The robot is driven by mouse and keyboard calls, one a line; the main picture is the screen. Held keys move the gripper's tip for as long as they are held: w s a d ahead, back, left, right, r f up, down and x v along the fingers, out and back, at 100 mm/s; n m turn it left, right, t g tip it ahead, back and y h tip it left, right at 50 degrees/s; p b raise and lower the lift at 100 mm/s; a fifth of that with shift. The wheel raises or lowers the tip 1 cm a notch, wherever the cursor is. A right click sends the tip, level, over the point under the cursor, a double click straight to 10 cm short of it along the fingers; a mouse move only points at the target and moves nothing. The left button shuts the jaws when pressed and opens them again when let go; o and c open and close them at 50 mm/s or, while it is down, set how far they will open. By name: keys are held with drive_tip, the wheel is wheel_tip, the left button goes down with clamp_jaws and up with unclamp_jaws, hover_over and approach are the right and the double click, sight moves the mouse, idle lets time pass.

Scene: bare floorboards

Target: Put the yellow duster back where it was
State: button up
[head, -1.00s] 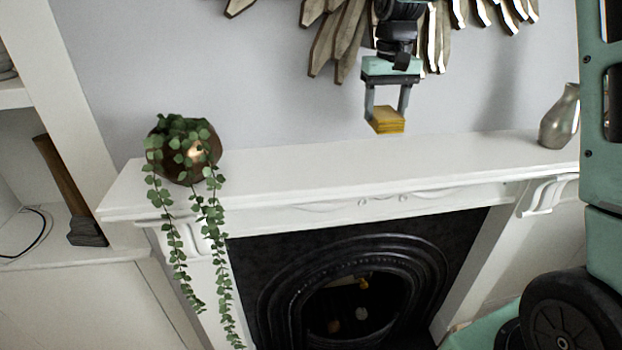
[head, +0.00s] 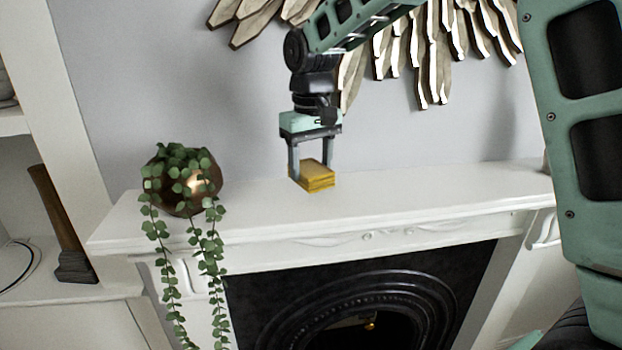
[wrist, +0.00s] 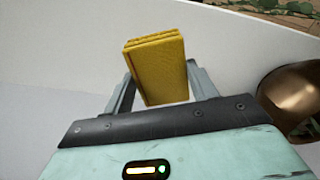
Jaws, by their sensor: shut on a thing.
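The yellow duster (head: 316,178) is a folded, layered block. My gripper (head: 312,172) is shut on it, one finger on each side, and points down over the white mantel shelf (head: 420,189). The duster is at or just above the shelf top, right of the potted plant; I cannot tell whether it touches. In the wrist view the duster (wrist: 160,70) sits between the two fingers, slightly tilted.
A copper pot (head: 197,190) with a trailing plant stands on the shelf's left end; the pot also shows in the wrist view (wrist: 290,100). A wooden wall piece (head: 425,60) hangs behind. The shelf right of the duster is clear. A wooden-handled tool (head: 60,225) stands in the left alcove.

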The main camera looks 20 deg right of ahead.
sight(311, 168)
drive_tip(key=shift+f+p, duration=0.55)
drive_tip(key=shift+f, duration=1.5)
drive_tip(key=shift+f, duration=0.1)
drive_tip(key=o, duration=1)
drive_tip(key=shift+o, duration=0.2)
